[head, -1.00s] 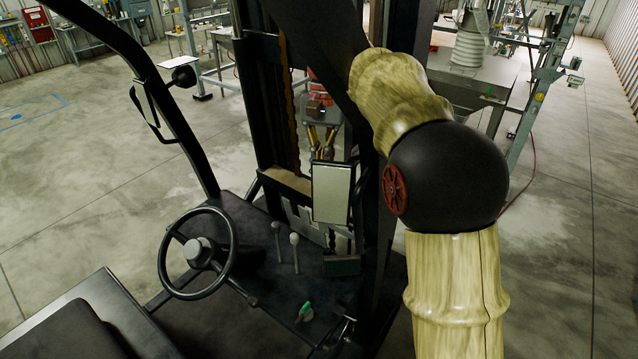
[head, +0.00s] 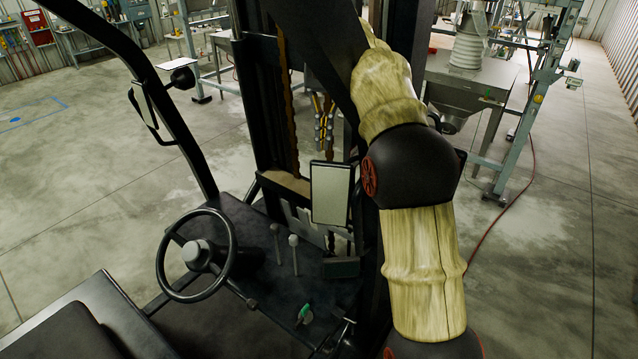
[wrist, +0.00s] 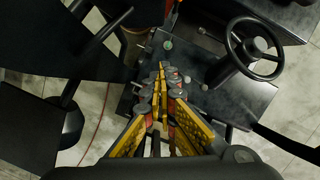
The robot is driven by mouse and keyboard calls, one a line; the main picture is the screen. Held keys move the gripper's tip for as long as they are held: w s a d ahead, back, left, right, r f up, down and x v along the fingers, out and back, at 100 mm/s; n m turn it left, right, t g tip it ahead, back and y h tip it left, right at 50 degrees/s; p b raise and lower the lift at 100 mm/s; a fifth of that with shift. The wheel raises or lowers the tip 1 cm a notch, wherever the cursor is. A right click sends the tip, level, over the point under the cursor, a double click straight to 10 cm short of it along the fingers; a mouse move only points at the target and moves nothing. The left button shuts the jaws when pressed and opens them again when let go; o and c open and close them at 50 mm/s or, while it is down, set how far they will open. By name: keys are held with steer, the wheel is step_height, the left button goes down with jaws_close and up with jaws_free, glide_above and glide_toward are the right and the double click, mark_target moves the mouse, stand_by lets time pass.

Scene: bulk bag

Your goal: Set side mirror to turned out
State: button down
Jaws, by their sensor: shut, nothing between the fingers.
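Two framed mirrors show on the forklift in the head view; I cannot tell which is the task's side mirror. The right-hand mirror (head: 331,193) has a pale upright face and a dark frame, beside the mast. The left-hand mirror (head: 145,105) is on the left cab post, seen nearly edge-on. In the wrist view my gripper (wrist: 162,72) is shut and empty. A dark panel (wrist: 28,135) there may be the back of a mirror.
The steering wheel (head: 197,254) and levers (head: 294,242) are at lower left. The black mast (head: 262,100) and overhead bar stand close to my arm. A metal hopper table (head: 480,80) is behind at right.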

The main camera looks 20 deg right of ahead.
mark_target(318, 187)
steer(key=s+a+f, duration=0.1)
steer(key=s+f, duration=0.1)
steer(key=f, duration=0.1)
steer(key=s+a+f, duration=0.1)
steer(key=f, duration=0.2)
steer(key=s+a+f, duration=0.1)
steer(key=s+f, duration=0.1)
steer(key=shift+s+f, duration=0.3)
steer(key=shift+f, duration=0.1)
steer(key=shift+s+a+n, duration=0.25)
steer(key=shift+s+n, duration=0.15)
steer(key=shift+s, duration=0.2)
steer(key=shift+w+r, duration=0.1)
